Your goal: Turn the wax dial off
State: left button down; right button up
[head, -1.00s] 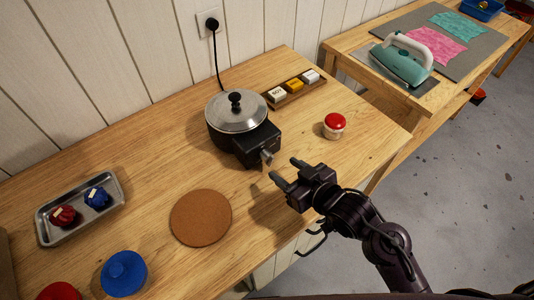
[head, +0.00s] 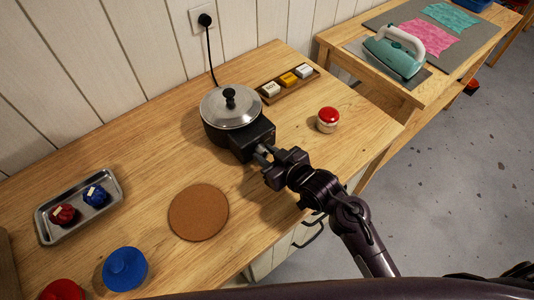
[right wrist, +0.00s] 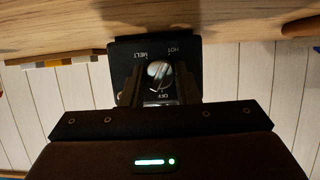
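The wax melter is a black pot with a silver lid (head: 230,108) and a black control box (head: 252,141). Its silver dial sits on the front of the box and shows in the right wrist view (right wrist: 158,73), among the labels MELT, HOT and OFF. The mark the dial points at is hard to tell. My right gripper (head: 264,154) is at the front of the box, its two fingers (right wrist: 158,85) on either side of the dial. The fingers look apart, and contact with the dial is not clear. My left gripper is not in view.
A red push button (head: 328,119) and a small wooden tray of blocks (head: 290,84) stand right of the melter. A cork mat (head: 198,212) lies in front, and a metal tray (head: 80,209) with wax pieces lies left. An iron (head: 394,54) stands on the other table.

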jog(key=c, duration=0.3)
jog(key=shift+s+a+n+t+h, duration=0.1)
jog(key=shift+n+t+h, duration=0.35)
jog(key=shift+n, duration=0.55)
jog(key=shift+n+t+h+p, duration=0.3)
jog(key=shift+n+t+h, duration=0.45)
jog(key=shift+n, duration=0.55)
jog(key=o, duration=1)
jog(key=shift+c, duration=0.2)
jog(key=shift+s, duration=0.1)
